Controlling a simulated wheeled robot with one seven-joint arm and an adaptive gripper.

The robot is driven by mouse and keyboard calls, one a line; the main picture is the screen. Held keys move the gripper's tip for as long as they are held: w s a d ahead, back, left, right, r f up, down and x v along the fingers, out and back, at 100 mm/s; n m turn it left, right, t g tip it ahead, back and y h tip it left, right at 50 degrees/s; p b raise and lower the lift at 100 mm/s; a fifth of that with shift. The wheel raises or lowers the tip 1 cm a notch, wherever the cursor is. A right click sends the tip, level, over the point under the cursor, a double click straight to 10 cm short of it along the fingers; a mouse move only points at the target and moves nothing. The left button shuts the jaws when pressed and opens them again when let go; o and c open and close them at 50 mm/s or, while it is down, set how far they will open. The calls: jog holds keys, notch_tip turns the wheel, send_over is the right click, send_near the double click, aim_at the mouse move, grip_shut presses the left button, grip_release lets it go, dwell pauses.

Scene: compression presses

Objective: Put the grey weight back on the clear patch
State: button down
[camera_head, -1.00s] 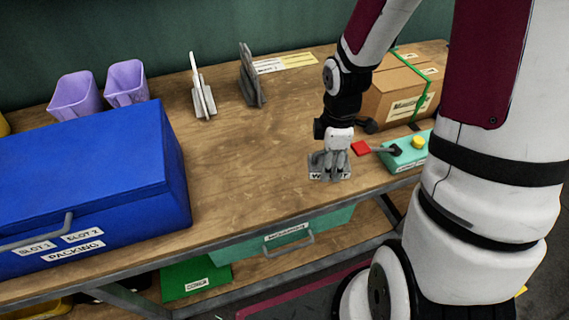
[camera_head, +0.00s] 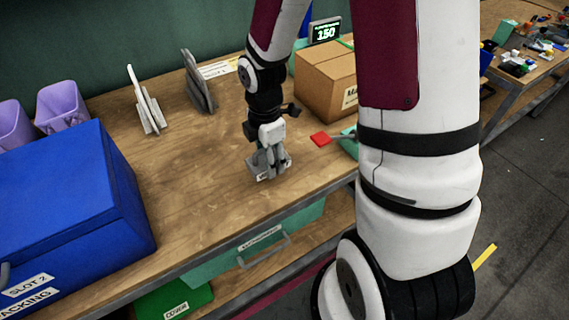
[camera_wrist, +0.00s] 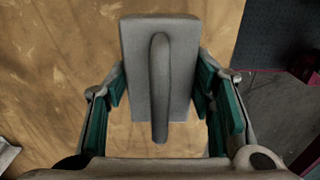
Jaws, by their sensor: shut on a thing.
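The grey weight (camera_head: 285,161) is a block with a raised bar handle and a white label at its front. My gripper (camera_head: 268,160) is shut on it, over the wooden bench. In the wrist view the weight (camera_wrist: 136,60) fills the middle, with green finger pads on both sides of it. I cannot tell whether its underside touches the bench. No patch marked as clear can be made out; bare bench top (camera_head: 205,180) lies left of my gripper. A pale strip with lettering (camera_head: 218,70) lies near the back edge, partly behind a grey upright plate.
The blue case (camera_head: 70,205) stands at left, with purple bins (camera_head: 62,107) behind it. Upright plates (camera_head: 145,103) stand at the back. A green drawer (camera_head: 255,245) sits below the bench edge.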

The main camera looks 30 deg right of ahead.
aim_at(246, 159)
jog(key=w+a, duration=0.1)
jog(key=w, duration=0.1)
jog(key=w+a, duration=0.1)
jog(key=w, duration=0.1)
jog(key=w+a, duration=0.1)
jog(key=w, duration=0.1)
jog(key=shift+a+f, duration=0.25)
jog(key=shift+f, duration=0.05)
jog(key=shift+f+b, duration=0.35)
jog(key=shift+f, duration=1.4)
jog(key=shift+f, duration=0.15)
jog(key=c, duration=0.7)
grip_release()
